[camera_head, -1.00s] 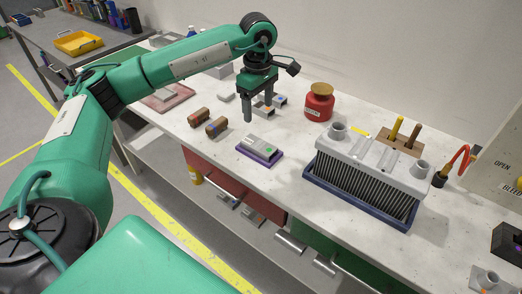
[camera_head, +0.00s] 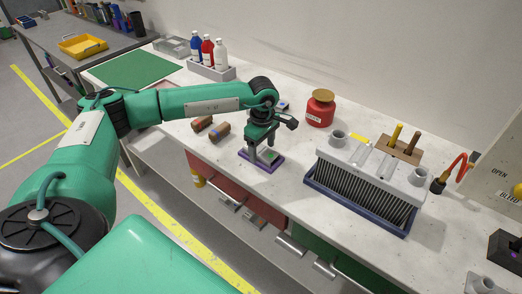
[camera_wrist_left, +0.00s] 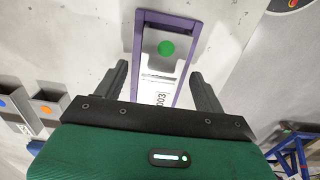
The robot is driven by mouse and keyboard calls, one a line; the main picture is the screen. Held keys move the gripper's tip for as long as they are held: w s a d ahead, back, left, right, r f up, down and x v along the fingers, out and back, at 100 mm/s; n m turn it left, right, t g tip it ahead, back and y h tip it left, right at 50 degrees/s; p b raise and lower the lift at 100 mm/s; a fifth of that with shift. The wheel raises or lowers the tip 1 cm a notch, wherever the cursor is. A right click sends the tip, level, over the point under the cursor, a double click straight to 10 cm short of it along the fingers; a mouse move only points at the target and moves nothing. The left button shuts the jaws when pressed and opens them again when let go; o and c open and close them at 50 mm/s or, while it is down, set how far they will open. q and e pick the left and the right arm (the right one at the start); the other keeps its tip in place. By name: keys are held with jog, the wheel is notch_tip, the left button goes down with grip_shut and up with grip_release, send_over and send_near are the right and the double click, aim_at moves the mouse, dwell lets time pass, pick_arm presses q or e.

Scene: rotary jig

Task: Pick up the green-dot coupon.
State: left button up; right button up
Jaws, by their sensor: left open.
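The green-dot coupon (camera_wrist_left: 166,60) is a pale block with a green dot and a printed label. It lies in a purple holder (camera_wrist_left: 193,27) on the white bench. In the head view the holder (camera_head: 277,165) is partly hidden by my left gripper (camera_head: 261,157), which is right above it. In the left wrist view the open fingers of my left gripper (camera_wrist_left: 162,88) stand on either side of the holder, with the coupon between them. Contact with the coupon cannot be told. My right gripper is not in view.
Two brown blocks (camera_head: 219,131) lie left of the holder. Grey blocks with orange and blue dots (camera_wrist_left: 46,109) are nearby. A finned grey unit in a blue tray (camera_head: 355,208) stands to the right. A red jar (camera_head: 320,109) and a bottle rack (camera_head: 212,72) stand behind.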

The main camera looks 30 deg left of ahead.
pick_arm(q)
jog(key=shift+f, duration=0.1)
jog(key=c, duration=1.1)
jog(key=shift+c, duration=0.3)
